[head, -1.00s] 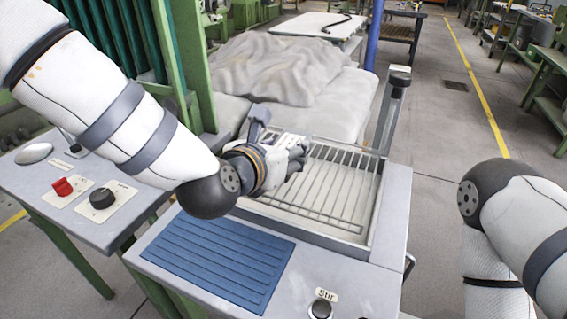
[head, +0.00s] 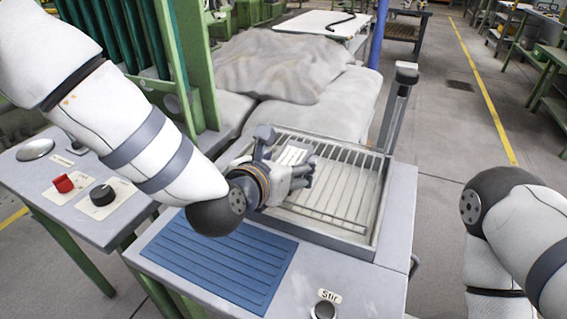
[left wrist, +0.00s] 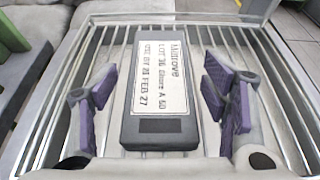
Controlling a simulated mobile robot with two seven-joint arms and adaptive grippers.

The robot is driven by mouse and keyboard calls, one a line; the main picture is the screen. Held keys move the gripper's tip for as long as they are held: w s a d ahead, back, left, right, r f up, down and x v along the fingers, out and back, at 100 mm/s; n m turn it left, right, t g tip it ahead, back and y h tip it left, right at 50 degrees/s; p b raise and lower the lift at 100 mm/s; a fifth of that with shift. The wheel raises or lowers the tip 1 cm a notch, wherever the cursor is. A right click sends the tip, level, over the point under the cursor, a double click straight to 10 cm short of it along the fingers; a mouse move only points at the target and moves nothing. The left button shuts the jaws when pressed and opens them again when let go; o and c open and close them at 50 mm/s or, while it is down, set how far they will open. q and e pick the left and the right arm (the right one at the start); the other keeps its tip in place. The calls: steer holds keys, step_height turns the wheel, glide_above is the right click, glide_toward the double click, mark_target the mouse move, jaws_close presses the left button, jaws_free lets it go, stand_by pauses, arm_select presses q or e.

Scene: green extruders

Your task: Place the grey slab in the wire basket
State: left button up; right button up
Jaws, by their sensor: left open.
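The grey slab (left wrist: 160,130) is a dark grey block with a white printed label. In the left wrist view it lies over the wires of the wire basket (left wrist: 290,125), between my left gripper's fingers. My left gripper (left wrist: 159,82) is open, with purple pads and a visible gap on each side of the slab. In the head view the slab's label (head: 294,154) shows beyond my left gripper (head: 287,160), which partly hides the slab. The wire basket (head: 345,188) sits in a metal-walled tray. My right gripper is out of view.
A blue ribbed mat (head: 215,262) lies in front of the basket. A "Stir" button (head: 323,309) is at the front right. A grey post (head: 395,110) stands at the back right corner. A control panel with a red switch (head: 63,184) is at the left.

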arm_select(q)
steer(key=shift+s+a+r, duration=0.1)
steer(key=shift+s+r, duration=0.05)
steer(key=shift+r, duration=0.25)
steer(key=p+v, duration=0.1)
steer(key=v, duration=1)
steer(key=shift+s+p, duration=0.3)
steer(key=shift+p, duration=0.1)
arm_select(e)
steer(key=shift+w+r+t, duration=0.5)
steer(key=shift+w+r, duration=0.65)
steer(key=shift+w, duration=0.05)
arm_select(q)
steer(key=shift+a, duration=0.1)
